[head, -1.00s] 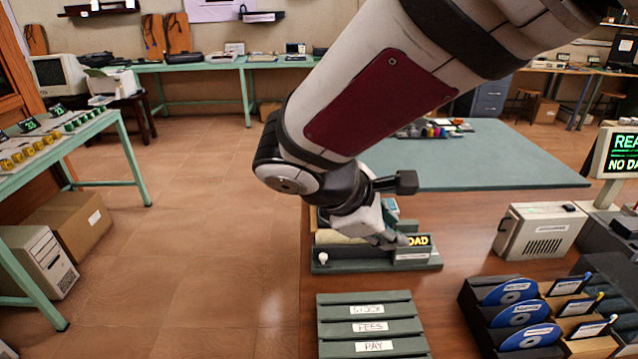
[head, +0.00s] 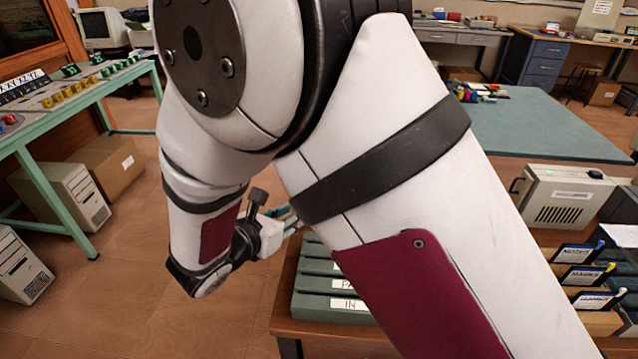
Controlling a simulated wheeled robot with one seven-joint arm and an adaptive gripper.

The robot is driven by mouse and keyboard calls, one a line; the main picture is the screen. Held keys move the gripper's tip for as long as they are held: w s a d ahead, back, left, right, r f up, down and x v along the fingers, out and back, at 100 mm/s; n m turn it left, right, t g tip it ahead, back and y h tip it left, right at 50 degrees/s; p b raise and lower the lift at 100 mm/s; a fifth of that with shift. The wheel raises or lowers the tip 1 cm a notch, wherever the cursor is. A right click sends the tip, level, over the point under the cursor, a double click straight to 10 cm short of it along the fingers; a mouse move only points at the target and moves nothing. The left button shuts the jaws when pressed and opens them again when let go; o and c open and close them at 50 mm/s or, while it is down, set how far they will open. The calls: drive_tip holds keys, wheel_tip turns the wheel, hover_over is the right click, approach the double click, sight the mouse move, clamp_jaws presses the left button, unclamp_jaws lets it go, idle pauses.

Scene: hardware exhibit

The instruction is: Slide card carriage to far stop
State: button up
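My gripper (head: 292,222) is at the left edge of the wooden table, just above and left of the green slotted rack (head: 325,302). Its fingers point right and their tips are partly covered by my arm, so I cannot tell whether it is open or shut. The card carriage and its green base with the lit sign do not show in the head view now. My large white arm link covers the middle of the table where they stood.
A green-legged bench (head: 45,125) and floor boxes stand left. Open floor lies between bench and table.

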drive_tip(key=x, duration=1)
drive_tip(key=shift+w+d+f+b, duration=0.15)
drive_tip(key=shift+w+f+b, duration=0.05)
drive_tip(key=shift+w+b, duration=0.1)
clamp_jaws()
